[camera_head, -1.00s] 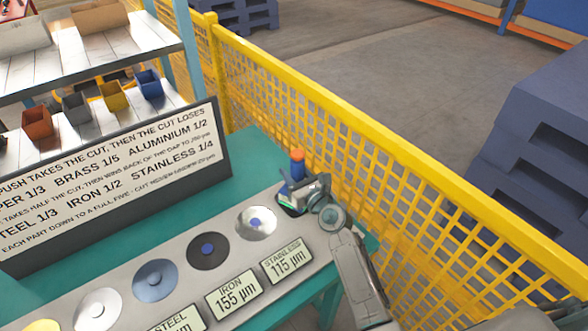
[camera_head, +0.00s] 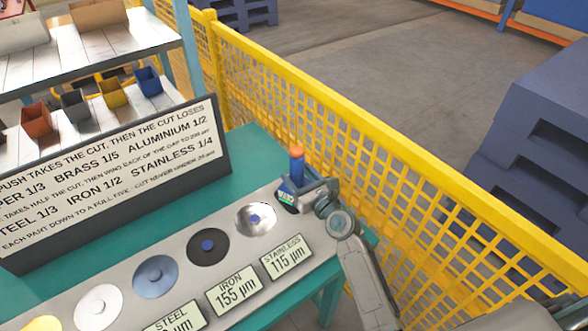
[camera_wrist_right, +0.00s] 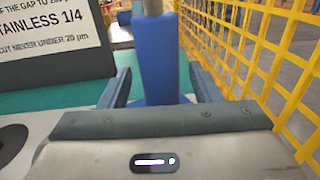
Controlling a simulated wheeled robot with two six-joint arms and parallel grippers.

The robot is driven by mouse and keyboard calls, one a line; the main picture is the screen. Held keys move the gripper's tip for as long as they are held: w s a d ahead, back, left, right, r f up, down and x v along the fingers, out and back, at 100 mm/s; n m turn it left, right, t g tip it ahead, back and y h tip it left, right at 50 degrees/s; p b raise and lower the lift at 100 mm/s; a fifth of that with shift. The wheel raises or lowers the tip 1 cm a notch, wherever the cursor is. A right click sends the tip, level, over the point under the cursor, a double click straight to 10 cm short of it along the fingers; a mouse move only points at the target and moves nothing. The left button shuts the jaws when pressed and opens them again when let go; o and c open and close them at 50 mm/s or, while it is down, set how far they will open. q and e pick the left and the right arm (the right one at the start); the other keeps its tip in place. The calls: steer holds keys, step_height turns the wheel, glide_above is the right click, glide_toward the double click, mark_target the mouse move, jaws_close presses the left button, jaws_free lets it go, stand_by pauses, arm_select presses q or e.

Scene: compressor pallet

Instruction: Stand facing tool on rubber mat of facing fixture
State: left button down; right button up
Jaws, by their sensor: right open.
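The facing tool (camera_head: 297,168) is a blue upright cylinder with an orange top, at the far right end of the grey facing fixture (camera_head: 228,226). A dark patch (camera_head: 287,208), perhaps the rubber mat, shows beside its foot; my gripper hides much of this spot. My right gripper (camera_head: 308,187) is open at the tool's lower part. In the right wrist view the tool's blue body (camera_wrist_right: 158,62) stands between the two spread fingers (camera_wrist_right: 160,86), with a gap on each side. My left gripper is not in view.
A row of metal discs (camera_head: 155,277) and small readouts (camera_head: 233,291) lies along the fixture. A lettered board (camera_head: 120,185) stands behind it on the teal table (camera_head: 250,150). A yellow mesh fence (camera_head: 385,165) runs close to the right. Shelves with bins (camera_head: 113,93) stand at upper left.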

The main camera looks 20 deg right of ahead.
steer(key=v, duration=0.9)
